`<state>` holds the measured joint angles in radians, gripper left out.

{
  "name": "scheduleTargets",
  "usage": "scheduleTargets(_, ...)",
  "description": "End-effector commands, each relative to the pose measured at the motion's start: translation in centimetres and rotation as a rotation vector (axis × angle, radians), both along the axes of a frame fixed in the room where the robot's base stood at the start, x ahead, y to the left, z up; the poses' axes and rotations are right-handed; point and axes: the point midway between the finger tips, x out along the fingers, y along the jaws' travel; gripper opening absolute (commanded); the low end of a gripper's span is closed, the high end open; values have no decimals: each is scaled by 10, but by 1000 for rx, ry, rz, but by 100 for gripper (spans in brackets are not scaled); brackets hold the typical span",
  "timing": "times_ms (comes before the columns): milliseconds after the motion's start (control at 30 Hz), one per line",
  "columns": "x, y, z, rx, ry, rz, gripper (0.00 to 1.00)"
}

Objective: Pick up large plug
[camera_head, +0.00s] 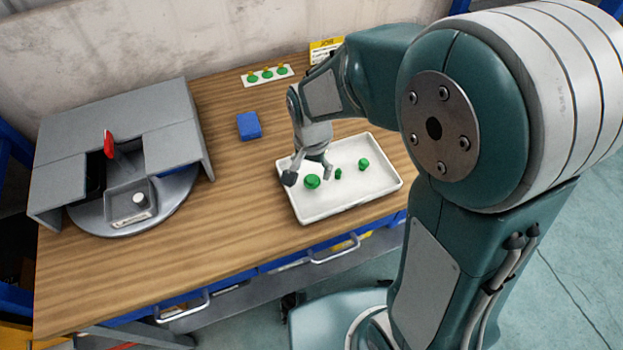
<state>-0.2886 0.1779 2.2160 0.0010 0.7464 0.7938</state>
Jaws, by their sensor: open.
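The white tray (376,193) lies on the wooden table and holds green plugs of differing size. The largest-looking green plug (312,182) sits in the tray's left part. A small green plug (338,174) is to its right, and a medium green plug (363,164) is farther right. My gripper (308,177) is open, with its fingers spread above and around the large plug. I cannot tell how far above it the fingertips are. No plug is visibly held.
A grey machine (125,150) with a red lever (108,144) stands at the left. A blue block (249,126) lies behind the tray. A white plate (267,76) with green pieces and a yellow sign (325,49) are at the back. Bare wood lies between machine and tray.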

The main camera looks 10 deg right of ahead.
Motion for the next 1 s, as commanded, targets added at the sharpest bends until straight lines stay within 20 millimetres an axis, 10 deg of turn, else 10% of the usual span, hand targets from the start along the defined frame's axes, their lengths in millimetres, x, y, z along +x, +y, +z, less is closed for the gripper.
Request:
scheduleTargets(467,-2,1,-36,-1,2,1,81)
scheduleTargets(633,-2,1,-36,0,1,1,33)
scheduleTargets(1000,-2,0,-35,0,1,1,30)
